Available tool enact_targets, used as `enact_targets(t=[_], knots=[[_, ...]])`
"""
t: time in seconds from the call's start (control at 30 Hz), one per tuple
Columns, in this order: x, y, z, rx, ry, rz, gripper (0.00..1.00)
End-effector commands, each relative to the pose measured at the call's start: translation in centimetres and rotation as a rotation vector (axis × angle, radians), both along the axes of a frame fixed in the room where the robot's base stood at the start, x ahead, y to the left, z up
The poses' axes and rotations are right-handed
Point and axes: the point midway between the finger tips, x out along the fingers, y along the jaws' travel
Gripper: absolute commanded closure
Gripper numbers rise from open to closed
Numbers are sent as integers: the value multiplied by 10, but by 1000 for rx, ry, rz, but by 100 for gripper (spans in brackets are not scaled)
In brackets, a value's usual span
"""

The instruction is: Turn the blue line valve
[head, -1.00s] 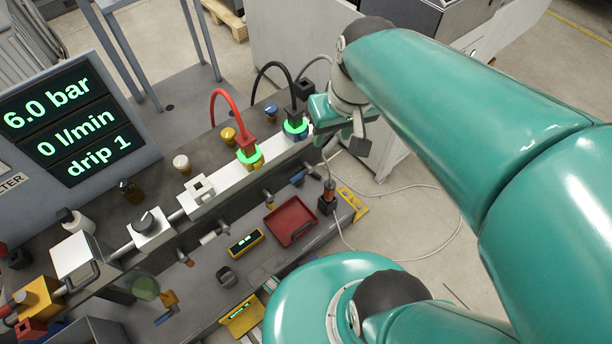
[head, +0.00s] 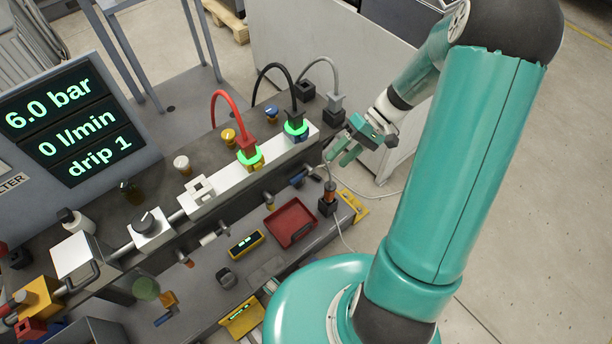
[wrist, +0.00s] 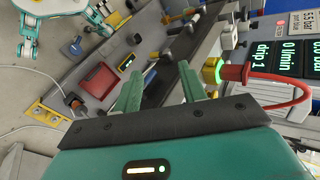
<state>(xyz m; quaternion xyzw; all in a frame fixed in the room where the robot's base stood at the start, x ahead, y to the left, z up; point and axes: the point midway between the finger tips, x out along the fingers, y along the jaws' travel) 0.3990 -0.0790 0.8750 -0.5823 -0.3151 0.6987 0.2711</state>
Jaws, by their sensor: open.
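A blue lever (head: 298,178) sticks out from the front of the bench, below the right end of the white manifold (head: 228,178). I take it for the blue line valve, though its label cannot be read. My gripper (head: 341,152) hangs right of the lever and a little higher in the picture, apart from it. Its two green fingers are spread with nothing between them. In the wrist view my gripper (wrist: 161,75) points along the bench front, and its fingers hide part of what lies behind.
A red tray (head: 291,222) and a yellow gauge (head: 246,243) lie on the lower shelf. A black and orange fitting (head: 328,198) stands near the shelf's right end. Red (head: 214,96) and black (head: 270,66) hoses arch above the manifold. The display (head: 68,120) reads 6.0 bar, 0 l/min, drip 1.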

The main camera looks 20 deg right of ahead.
Motion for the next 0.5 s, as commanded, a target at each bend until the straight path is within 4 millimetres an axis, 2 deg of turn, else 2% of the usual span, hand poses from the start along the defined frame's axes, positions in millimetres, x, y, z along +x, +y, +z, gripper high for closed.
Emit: enact_targets(t=[0.03, 0.5], knots=[[0, -4, -13, 55, 5, -17, 59], [6, -34, -114, 532, -141, -233, 59]])
